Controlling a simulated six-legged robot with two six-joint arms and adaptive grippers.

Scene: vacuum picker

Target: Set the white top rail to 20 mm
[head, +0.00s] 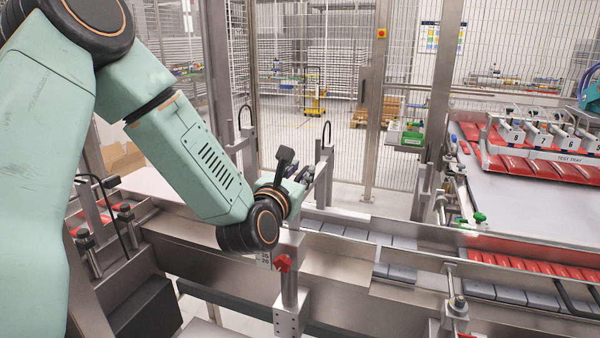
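My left gripper (294,170) is in the middle of the head view, beyond my wrist, over the metal conveyor. Its dark finger parts show near upright metal posts. The wrist hides much of it, and I cannot tell whether it is open or touches anything. A red knob (283,263) sits on a metal post just below my wrist. My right gripper is not in view.
Grey blocks (405,273) lie in the conveyor lane, with red packs (535,268) to the right. A wire mesh fence (325,60) closes off the back. Metal posts stand close around my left wrist.

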